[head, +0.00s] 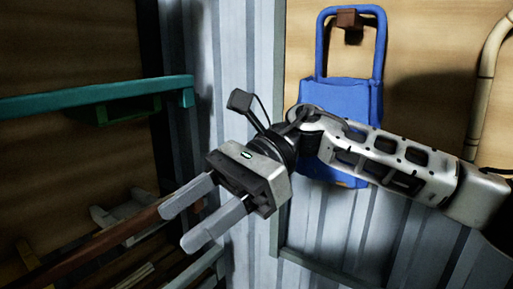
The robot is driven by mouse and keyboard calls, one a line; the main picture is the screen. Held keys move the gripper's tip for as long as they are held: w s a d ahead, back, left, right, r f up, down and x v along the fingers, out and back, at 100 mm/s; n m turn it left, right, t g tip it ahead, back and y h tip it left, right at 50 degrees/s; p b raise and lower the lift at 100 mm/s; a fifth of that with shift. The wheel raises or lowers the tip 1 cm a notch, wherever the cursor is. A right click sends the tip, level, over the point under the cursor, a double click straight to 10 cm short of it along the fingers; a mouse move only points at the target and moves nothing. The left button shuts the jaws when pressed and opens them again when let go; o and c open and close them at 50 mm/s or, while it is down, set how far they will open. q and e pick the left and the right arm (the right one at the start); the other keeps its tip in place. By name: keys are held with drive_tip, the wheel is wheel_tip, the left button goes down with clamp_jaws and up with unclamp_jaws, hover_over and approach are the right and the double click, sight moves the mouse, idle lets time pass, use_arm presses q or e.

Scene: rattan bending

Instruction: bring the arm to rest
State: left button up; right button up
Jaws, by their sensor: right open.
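My right gripper (196,221) is in the middle of the head view, at the end of my right arm, which comes in from the right. Its two grey fingers point down and to the left. They are apart, and nothing shows between them. The gripper is in the air in front of the wall and the dark shelving. My left gripper does not show.
A blue folding hand cart (345,92) hangs on the wall behind my right arm. A teal rail (95,97) runs across the left. Below it is a dark area with a brown beam (112,238) and other pieces. A curved pale rattan pole (484,88) stands at the right edge.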

drive_tip(key=w+d+f+n+t+y, duration=0.25)
drive_tip(key=w+f+n+t, duration=0.25)
drive_tip(key=f+n+t, duration=0.65)
drive_tip(key=w+d+f+n+t+y, duration=0.25)
drive_tip(key=w+f+n+t, duration=0.3)
drive_tip(key=n+t, duration=1)
drive_tip(key=s+d+f+m+g+h, duration=0.25)
drive_tip(key=d+f+m+h, duration=0.2)
drive_tip(key=f, duration=0.35)
drive_tip(key=s+d+f+m+g+h, duration=0.1)
drive_tip(key=s+d+f+m+h, duration=0.3)
drive_tip(key=f, duration=0.4)
drive_tip(key=s+d+f+m+g+h, duration=0.5)
drive_tip(key=s+d+f, duration=0.4)
drive_tip(key=s+f, duration=0.2)
drive_tip(key=shift+s+d+f+m, duration=0.2)
drive_tip(key=shift+s+f+m, duration=0.2)
drive_tip(key=shift+f, duration=0.45)
drive_tip(key=shift+c, duration=0.3)
